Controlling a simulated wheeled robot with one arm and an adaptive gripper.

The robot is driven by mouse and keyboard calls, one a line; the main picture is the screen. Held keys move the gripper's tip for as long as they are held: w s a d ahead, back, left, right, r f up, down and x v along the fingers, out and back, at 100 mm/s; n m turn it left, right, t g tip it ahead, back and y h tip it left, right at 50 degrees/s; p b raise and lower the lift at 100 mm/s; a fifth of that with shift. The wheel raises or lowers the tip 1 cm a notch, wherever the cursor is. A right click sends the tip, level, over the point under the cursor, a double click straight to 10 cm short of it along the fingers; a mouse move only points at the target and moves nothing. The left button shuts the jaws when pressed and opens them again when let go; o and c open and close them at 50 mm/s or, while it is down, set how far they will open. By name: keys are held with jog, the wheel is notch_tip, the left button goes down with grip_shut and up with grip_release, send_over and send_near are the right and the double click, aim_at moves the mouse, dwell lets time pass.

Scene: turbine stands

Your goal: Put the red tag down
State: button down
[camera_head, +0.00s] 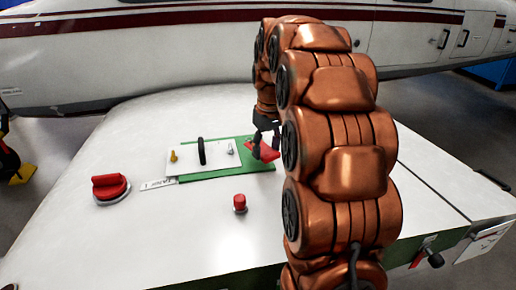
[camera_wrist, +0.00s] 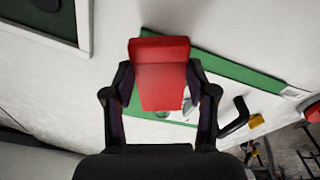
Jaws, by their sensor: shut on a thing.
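The red tag (camera_wrist: 161,75) is a flat red piece held between the two dark fingers of my gripper (camera_wrist: 160,98) in the wrist view. My gripper is shut on the tag. I cannot tell whether the tag touches the mat or is a little above it. My arm hides what lies to the right of the tag.
A white plate (camera_head: 190,162) on the mat bears a brass piece (camera_head: 173,156), a black upright handle (camera_head: 201,151) and a silver piece (camera_head: 231,148). A red knob (camera_head: 109,187) and a red button (camera_head: 239,201) stand on the white surface (camera_head: 170,235), which is otherwise largely clear. An aircraft body (camera_head: 130,60) is behind.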

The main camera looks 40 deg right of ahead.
jog(key=shift+w+d+f+p, duration=0.15)
jog(key=shift+w+p, duration=0.3)
jog(key=shift+w, duration=1.65)
jog(key=shift+f+p, duration=0.5)
jog(key=shift+f, duration=1.3)
jog(key=shift+f, duration=0.15)
jog(key=shift+c, duration=1.7)
grip_release()
jog(key=shift+s+r+b, duration=0.15)
jog(key=shift+r+b, duration=0.15)
jog(key=shift+r, duration=1.75)
jog(key=shift+s+r+b, duration=0.15)
jog(key=shift+r+b, duration=0.2)
jog(key=shift+r, duration=1.7)
jog(key=shift+s+r+b, duration=0.15)
jog(key=shift+r+b, duration=0.15)
jog(key=shift+r, duration=1.75)
